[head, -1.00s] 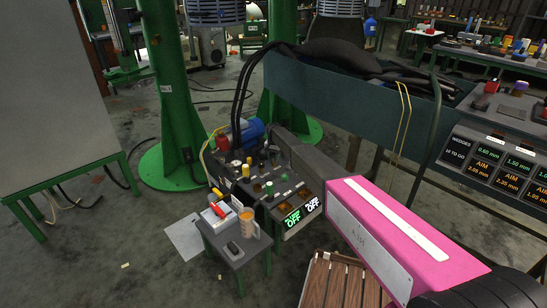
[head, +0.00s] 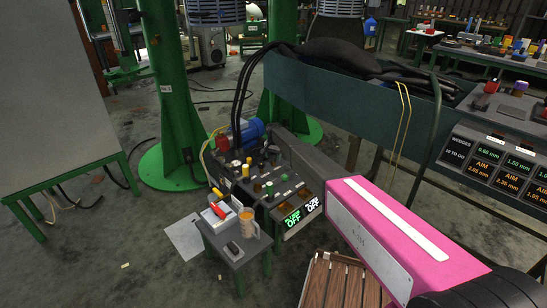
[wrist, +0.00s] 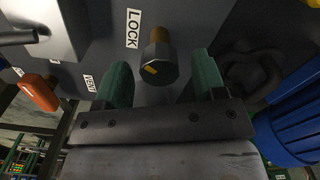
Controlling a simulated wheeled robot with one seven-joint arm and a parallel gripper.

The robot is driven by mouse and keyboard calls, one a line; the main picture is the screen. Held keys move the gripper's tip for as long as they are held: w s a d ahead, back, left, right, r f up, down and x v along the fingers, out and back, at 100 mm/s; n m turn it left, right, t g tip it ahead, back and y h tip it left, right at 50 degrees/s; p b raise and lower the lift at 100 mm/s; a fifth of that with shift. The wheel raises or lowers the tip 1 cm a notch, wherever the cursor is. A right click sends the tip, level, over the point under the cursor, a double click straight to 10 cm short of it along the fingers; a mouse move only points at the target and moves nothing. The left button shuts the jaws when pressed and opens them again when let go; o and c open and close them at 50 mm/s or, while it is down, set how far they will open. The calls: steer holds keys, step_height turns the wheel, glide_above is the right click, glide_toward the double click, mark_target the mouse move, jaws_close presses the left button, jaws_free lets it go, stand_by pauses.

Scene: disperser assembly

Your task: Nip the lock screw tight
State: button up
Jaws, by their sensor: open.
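The lock screw (wrist: 158,62) shows in the wrist view as a dark hexagonal head with a yellow mark on a brass-coloured shank, below a white "LOCK" label (wrist: 133,28). My gripper (wrist: 162,80) is open, its two green fingers one on each side of the screw head. The fingers look apart from the head, with a gap on both sides; how deep they reach past it I cannot tell. In the head view my pink arm (head: 385,235) shows at the right, and the dark machine (head: 262,170) stands in the middle. I cannot make out the lock screw or gripper there.
In the wrist view an orange handle (wrist: 38,92) is at the left and a ribbed blue part (wrist: 290,128) at the right. In the head view a small side table (head: 236,250) with a mug (head: 248,223) stands before the machine. Green columns (head: 172,100) rise behind.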

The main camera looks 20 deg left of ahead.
mark_target(274, 156)
steer(key=shift+r, duration=0.1)
step_height(274, 156, up, 11)
stand_by(0.5)
steer(key=shift+d+f, duration=0.1)
steer(key=shift+f, duration=0.1)
